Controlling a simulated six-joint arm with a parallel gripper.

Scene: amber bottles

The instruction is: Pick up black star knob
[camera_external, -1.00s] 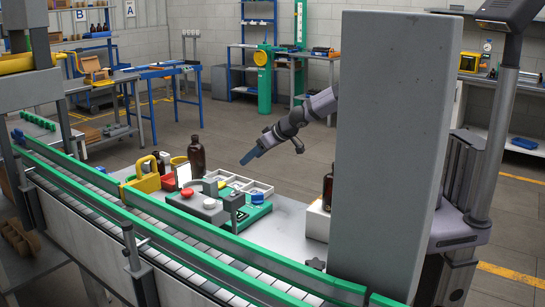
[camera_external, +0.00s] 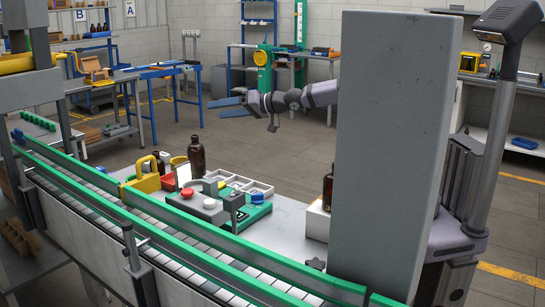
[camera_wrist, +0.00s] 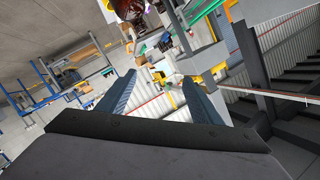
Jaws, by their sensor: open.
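The black star knob (camera_external: 315,264) lies on the grey table, near the front edge beside the green conveyor rail and left of the tall grey pillar. My gripper (camera_external: 228,107) is high above the far side of the table, up and left of the knob and well apart from it. Its two blue fingers are spread and nothing is between them. In the wrist view my gripper (camera_wrist: 159,77) also shows open and empty, and I cannot make out the knob there.
A grey pillar (camera_external: 388,150) stands on the right, hiding part of my arm. An amber bottle (camera_external: 196,155), a yellow holder (camera_external: 146,184), a white divided tray (camera_external: 258,188) and a green device (camera_external: 248,215) stand on the table. Another amber bottle (camera_external: 328,190) stands by the pillar.

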